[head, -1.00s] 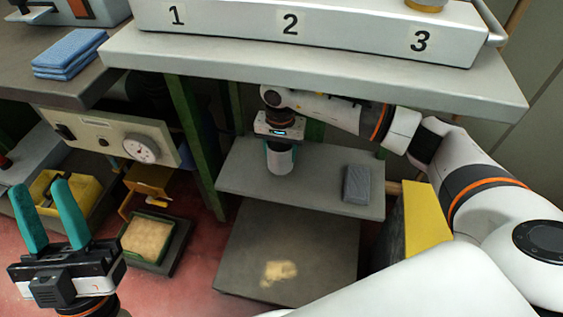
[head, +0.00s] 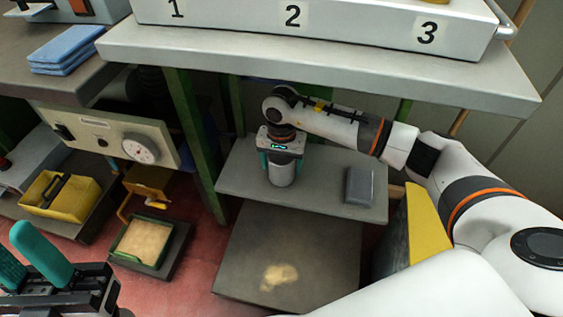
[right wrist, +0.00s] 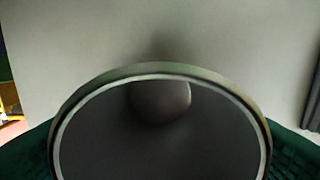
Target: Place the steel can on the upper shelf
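The steel can (head: 282,173) stands upright at, or just above, the grey upper shelf (head: 325,193) under the bench, left of its middle; I cannot tell whether its base touches. My right gripper (head: 282,168) reaches down over it, one teal finger on each side. In the right wrist view the can's round rim (right wrist: 160,70) fills the lower middle, its dark inside showing, with green finger pads close against both sides. The gripper looks shut on the can. My left gripper (head: 22,256) is at the lower left, open and empty.
A grey block (head: 358,186) lies on the shelf's right part. The bench top (head: 300,62) overhangs the shelf, and a green post (head: 197,150) stands at its left. A lower dark shelf (head: 310,245) bears a crumbly patch. A yellow-faced panel (head: 427,222) stands right.

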